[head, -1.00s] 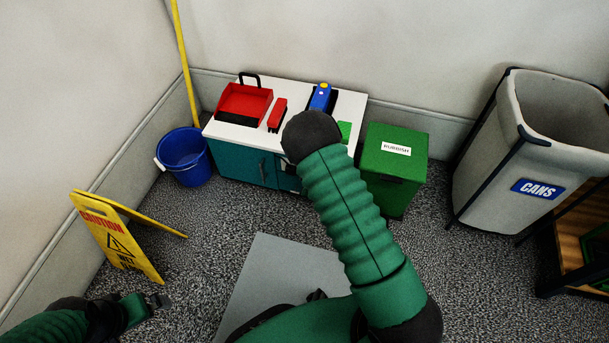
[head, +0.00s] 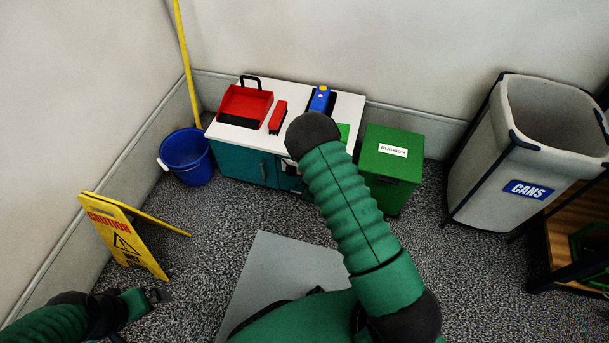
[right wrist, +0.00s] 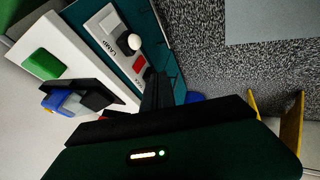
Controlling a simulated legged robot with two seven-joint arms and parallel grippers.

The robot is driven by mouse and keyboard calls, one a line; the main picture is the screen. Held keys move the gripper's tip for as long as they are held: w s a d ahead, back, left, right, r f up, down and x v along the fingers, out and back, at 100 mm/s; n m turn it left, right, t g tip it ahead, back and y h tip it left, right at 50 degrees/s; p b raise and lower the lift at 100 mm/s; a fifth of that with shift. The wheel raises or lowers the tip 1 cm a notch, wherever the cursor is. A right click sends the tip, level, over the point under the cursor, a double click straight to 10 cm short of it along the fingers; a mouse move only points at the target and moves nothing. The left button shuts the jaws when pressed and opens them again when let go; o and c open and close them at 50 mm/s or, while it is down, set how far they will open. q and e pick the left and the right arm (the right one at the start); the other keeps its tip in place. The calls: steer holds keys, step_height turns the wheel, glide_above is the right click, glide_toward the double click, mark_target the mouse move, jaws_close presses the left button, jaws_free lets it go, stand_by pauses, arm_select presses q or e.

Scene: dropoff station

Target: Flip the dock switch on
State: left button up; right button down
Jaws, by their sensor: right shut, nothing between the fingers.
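A white round knob (right wrist: 133,44) stands close by. My right gripper (right wrist: 158,92) is shut and empty, pointing at the panel near the red switch; contact cannot be told. In the head view my right arm hides that gripper and most of the panel. My left gripper (head: 160,296) hangs low at left, its jaws too small to judge.
On the white cabinet top (head: 236,133) lie a red dustpan (head: 245,103), a red brush (head: 278,116) and a docked blue hand vacuum (head: 320,98). A green rubbish bin (head: 390,168) stands right, a blue bucket (head: 187,157) and yellow caution sign (head: 124,240) left, a cans bin (head: 520,160) far right.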

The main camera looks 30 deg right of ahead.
steer(key=w+d+f+b, duration=0.4)
steer(key=w+f+b, duration=0.4)
steer(key=shift+f, duration=0.3)
steer(key=shift+w, duration=0.1)
steer(key=shift+w+d+f, duration=0.1)
steer(key=shift+w+d, duration=0.05)
steer(key=shift+d, duration=0.1)
steer(key=shift+p, duration=0.35)
